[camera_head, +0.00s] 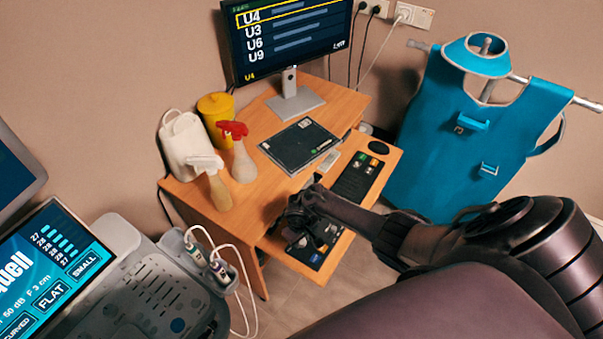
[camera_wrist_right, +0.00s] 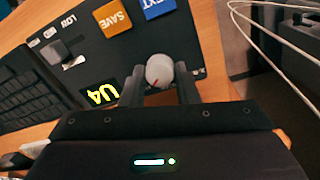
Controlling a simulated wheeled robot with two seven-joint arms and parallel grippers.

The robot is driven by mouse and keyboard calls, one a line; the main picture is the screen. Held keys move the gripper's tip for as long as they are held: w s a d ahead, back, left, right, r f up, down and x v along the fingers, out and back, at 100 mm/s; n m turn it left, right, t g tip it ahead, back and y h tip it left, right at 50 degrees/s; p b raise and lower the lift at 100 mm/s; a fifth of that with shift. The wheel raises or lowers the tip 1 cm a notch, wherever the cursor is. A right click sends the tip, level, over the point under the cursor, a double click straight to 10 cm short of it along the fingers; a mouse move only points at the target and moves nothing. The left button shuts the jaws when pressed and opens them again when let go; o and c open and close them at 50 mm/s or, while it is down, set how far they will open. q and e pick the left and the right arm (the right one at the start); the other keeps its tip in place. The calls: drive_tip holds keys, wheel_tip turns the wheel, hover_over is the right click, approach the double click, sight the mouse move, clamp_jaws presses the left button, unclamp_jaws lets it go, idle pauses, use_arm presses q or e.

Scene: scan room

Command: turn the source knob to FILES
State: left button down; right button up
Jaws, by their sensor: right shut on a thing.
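The dark control panel (camera_head: 316,259) lies on the desk's lower shelf in the head view, partly hidden by my right gripper (camera_head: 301,222). In the right wrist view, my right gripper (camera_wrist_right: 159,88) is shut on a pale round knob (camera_wrist_right: 159,70) with a red mark, one finger on each side. A second, grey square-looking control (camera_wrist_right: 62,53) sits at the left of the panel beside small labels. I cannot read the word FILES on the panel. A display (camera_wrist_right: 102,94) reads U4. My left gripper is not in view.
An orange SAVE button (camera_wrist_right: 112,18) and a blue button (camera_wrist_right: 157,7) sit beyond the knob. A keyboard (camera_wrist_right: 25,88) lies left of it. The monitor (camera_head: 290,40) lists U4 highlighted above U3, U6 and U9.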

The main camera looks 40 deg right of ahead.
drive_tip(key=shift+w, duration=0.1)
drive_tip(key=o, duration=1)
drive_tip(key=shift+a+r+p, duration=0.15)
drive_tip(key=shift+r+p, duration=0.85)
drive_tip(key=shift+r, duration=2.95)
